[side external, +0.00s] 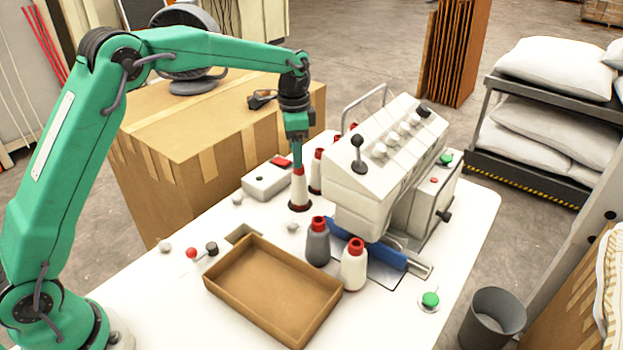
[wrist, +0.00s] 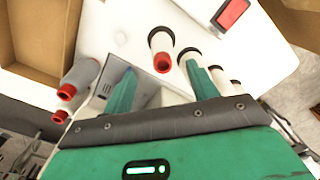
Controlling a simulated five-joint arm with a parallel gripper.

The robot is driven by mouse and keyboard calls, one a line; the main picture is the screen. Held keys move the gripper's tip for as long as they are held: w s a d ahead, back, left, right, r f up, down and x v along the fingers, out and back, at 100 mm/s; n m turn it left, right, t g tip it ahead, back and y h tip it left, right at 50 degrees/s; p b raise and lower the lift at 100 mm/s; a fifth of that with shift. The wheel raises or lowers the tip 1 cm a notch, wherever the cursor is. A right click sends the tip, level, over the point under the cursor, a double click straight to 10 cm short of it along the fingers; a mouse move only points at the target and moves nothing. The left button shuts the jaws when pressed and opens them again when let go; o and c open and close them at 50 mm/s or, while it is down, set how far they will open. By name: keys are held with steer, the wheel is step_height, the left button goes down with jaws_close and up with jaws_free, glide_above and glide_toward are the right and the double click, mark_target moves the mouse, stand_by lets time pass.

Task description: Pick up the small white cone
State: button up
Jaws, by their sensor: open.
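A small white cone (side external: 299,192) with a red top and dark base stands upright on the white table. My gripper (side external: 297,148) is directly above it, pointing down. In the wrist view my gripper (wrist: 159,68) is open, and the red end of a white cone (wrist: 158,41) shows between the fingertips. The jaws hold nothing that I can see. More white cones with red tops (side external: 315,172) stand just behind, partly hidden by the machine.
A white machine with levers (side external: 385,150) stands close on the right. A shallow cardboard tray (side external: 225,290) lies empty at the front. A control box with a red button (side external: 266,181) sits behind left. A large carton (side external: 190,150) stands beside the table.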

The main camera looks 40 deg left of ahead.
mark_target(299, 176)
steer(key=shift+w+d+f, duration=0.1)
steer(key=shift+w+f, duration=0.15)
steer(key=shift+f, duration=0.15)
steer(key=shift+f, duration=0.1)
steer(key=shift+f, duration=1.2)
steer(key=shift+f, duration=0.15)
steer(key=shift+w+f, duration=0.1)
steer(key=shift+f, duration=2.4)
steer(key=shift+c, duration=0.5)
steer(key=c, duration=0.9)
